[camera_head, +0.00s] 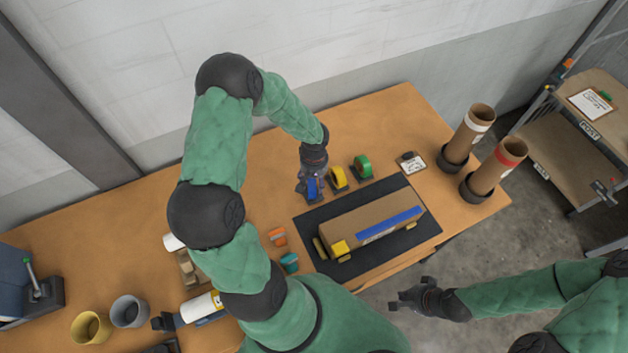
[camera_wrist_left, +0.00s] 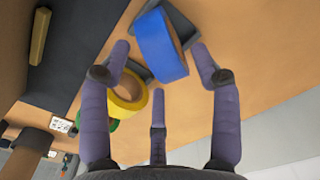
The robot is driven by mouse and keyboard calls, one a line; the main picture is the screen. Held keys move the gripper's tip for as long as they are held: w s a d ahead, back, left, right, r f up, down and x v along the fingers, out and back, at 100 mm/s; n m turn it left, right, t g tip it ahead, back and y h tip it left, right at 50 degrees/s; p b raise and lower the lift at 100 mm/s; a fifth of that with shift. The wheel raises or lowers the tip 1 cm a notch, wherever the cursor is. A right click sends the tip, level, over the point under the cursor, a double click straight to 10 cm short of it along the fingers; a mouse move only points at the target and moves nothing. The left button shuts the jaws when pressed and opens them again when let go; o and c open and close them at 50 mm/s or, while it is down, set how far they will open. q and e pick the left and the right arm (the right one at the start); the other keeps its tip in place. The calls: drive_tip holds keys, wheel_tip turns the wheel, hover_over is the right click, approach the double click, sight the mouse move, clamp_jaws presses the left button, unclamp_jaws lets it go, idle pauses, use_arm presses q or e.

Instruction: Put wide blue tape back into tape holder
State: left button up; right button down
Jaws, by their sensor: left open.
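The wide blue tape (camera_wrist_left: 162,46) is at the dark grey tape holder (camera_wrist_left: 183,26) in the left wrist view. The holder shows on both sides of the roll; I cannot tell whether the roll sits fully in it. In the head view the blue tape (camera_head: 313,188) is partly hidden by my left gripper (camera_head: 311,184). My left gripper is open, its purple-grey fingers (camera_wrist_left: 160,80) spread around the near end of the roll without visibly closing on it. My right gripper (camera_head: 408,294) is open and empty, off the table's front edge.
A yellow tape (camera_head: 338,178) and a green tape (camera_head: 362,166) stand close to the right of the blue one. A long cardboard box (camera_head: 372,222) lies on a black mat (camera_head: 425,232) in front. Cardboard tubes (camera_head: 497,168) stand at the right end of the table.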

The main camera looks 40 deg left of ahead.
use_arm(q)
wheel_tip(320, 180, up, 11)
drive_tip(key=shift+f, duration=0.2)
drive_tip(key=shift+d+f, duration=0.1)
idle(0.5)
